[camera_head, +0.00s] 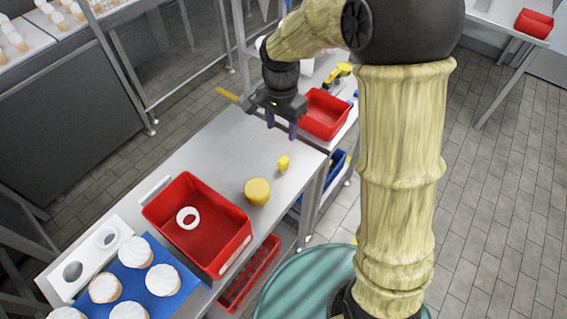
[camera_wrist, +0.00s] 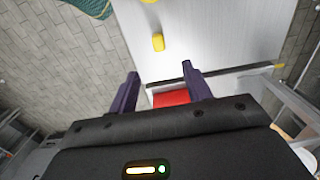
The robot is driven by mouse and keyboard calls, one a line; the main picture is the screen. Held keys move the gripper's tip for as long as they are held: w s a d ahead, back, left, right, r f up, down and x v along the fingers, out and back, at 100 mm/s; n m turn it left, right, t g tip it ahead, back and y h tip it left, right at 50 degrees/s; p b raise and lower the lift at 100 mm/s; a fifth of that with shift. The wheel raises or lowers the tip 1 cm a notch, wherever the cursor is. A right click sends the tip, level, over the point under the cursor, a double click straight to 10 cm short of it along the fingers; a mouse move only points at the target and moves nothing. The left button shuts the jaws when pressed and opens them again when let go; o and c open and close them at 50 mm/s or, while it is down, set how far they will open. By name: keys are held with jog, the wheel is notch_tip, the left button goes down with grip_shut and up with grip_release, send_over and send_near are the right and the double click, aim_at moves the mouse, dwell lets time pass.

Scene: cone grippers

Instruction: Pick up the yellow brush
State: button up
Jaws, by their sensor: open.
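Several yellow things are in view, and I cannot tell for sure which is the brush. A small yellow piece (camera_head: 283,163) lies on the steel table, and a rounder yellow piece (camera_head: 257,191) is just nearer the camera. In the wrist view the small yellow piece (camera_wrist: 158,42) lies beyond my fingertips, and part of the rounder one shows at the top edge. A long yellow object (camera_head: 341,72) lies beyond the red tray. My gripper (camera_head: 281,127) is open and empty above the table's far end; its two dark fingers (camera_wrist: 160,70) are apart, touching nothing.
A red bin (camera_head: 160,208) holding a white ring (camera_head: 187,217) stands on the table. A blue board (camera_head: 183,298) with several white-topped cakes is at the lower left. A red tray (camera_head: 324,132) is beside my gripper. The table between gripper and small yellow piece is clear.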

jog(key=p, duration=0.1)
send_near(283, 159)
notch_tip(283, 159, down, 6)
jog(key=shift+a+r, duration=0.15)
jog(key=shift+r, duration=0.1)
jog(key=shift+d+f+p, duration=0.2)
jog(key=shift+f+p, duration=0.5)
jog(key=shift+f, duration=1.9)
jog(key=shift+c, duration=0.2)
grip_shut()
